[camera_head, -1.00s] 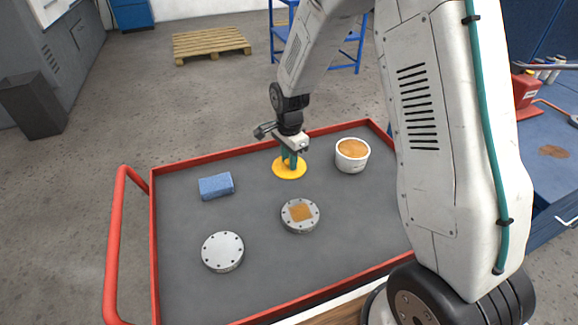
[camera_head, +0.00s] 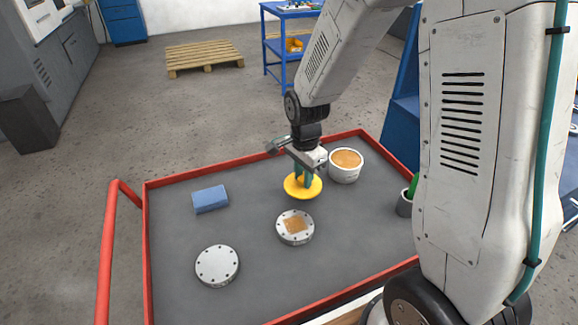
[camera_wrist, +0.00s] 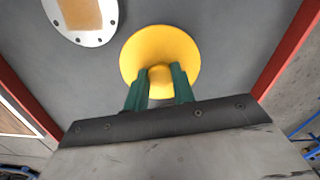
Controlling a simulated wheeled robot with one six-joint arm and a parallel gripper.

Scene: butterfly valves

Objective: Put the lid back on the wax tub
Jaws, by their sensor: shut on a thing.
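The wax tub (camera_head: 345,173) is a white round tub with orange-brown wax showing at its open top, toward the back right of the cart tray. The yellow round lid (camera_head: 291,189) is to the left of the tub and slightly nearer. My gripper (camera_head: 303,180) has green fingers and is shut on the lid at its middle. In the wrist view the lid (camera_wrist: 160,48) spreads out beyond the fingertips (camera_wrist: 160,78), which close on a small yellow knob. I cannot tell how high the lid is above the tray. The tub is not visible in the wrist view.
The grey cart tray (camera_head: 180,240) has a red rim. On it are a blue block (camera_head: 210,199), a plain flange disc (camera_head: 217,265), a flange with an orange-brown patch (camera_head: 295,227) and a dark cup (camera_head: 404,204) beside my arm.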

